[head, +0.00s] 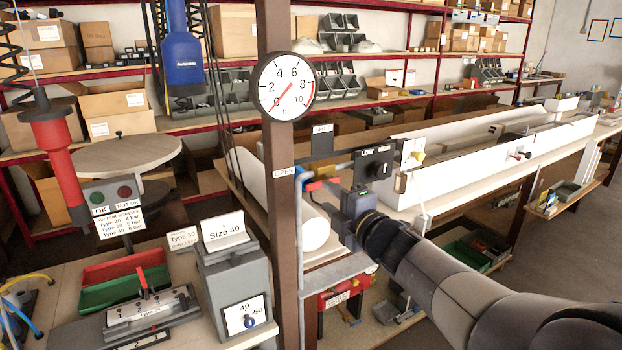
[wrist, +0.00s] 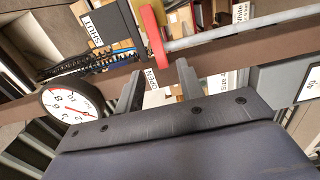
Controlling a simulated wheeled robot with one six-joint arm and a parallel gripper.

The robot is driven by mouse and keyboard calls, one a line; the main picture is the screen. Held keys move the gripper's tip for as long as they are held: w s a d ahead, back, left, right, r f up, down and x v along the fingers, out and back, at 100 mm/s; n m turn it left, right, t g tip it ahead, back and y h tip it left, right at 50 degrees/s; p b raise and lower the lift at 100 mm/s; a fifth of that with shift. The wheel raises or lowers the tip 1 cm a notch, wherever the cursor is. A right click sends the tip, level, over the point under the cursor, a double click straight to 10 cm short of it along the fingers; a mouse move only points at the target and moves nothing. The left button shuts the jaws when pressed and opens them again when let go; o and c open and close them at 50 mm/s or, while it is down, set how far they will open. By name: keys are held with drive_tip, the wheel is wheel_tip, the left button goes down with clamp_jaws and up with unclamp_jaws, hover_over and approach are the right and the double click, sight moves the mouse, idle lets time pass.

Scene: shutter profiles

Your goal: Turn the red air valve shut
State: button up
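The red air valve handle (head: 314,186) sits beside the brown post, just right of the OPEN label (head: 284,173) and below the dark SHUT plate (head: 321,141). In the wrist view the red handle (wrist: 153,38) crosses a grey pipe, and its near end lies close to the OPEN label (wrist: 151,79). My gripper (head: 338,190) is by the valve. In the wrist view my gripper (wrist: 160,72) is open, fingers apart, with the handle's near end just beyond the gap. I cannot tell whether they touch. The gauge (head: 287,86) needle points near 0.
The brown post (head: 279,220) stands close left of my gripper. A black LOW/HIGH switch box (head: 374,164) and a long white profile (head: 450,175) are to the right. A grey Size 40 box (head: 232,275) and a red bin (head: 123,267) stand at lower left.

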sight(316, 187)
drive_tip(key=p+x, duration=0.1)
drive_tip(key=x, duration=0.8)
drive_tip(key=shift+d+p, duration=0.1)
drive_tip(key=shift+p, duration=0.2)
drive_tip(key=shift+c, duration=0.5)
clamp_jaws()
